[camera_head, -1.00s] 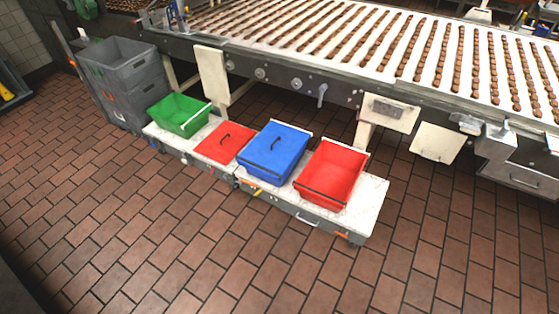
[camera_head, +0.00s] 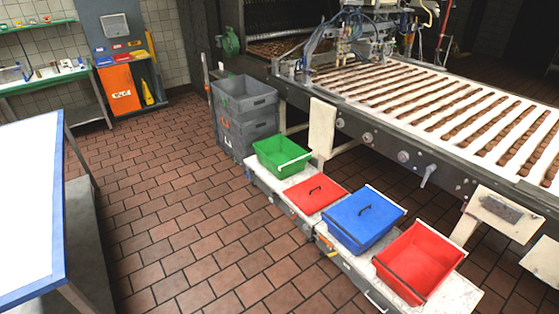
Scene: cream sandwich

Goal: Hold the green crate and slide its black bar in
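The green crate (camera_head: 282,157) is an open, empty-looking bin at the far left end of a low white bench (camera_head: 263,179), beside the stacked grey crates. A pale bar (camera_head: 294,161) runs along its right-hand rim. I cannot make out a black bar on the green crate. Neither of my grippers is in view.
Grey crates (camera_head: 244,116) are stacked behind. A conveyor (camera_head: 440,110) runs alongside. A blue-edged table (camera_head: 57,215) stands left; tiled floor between is clear.

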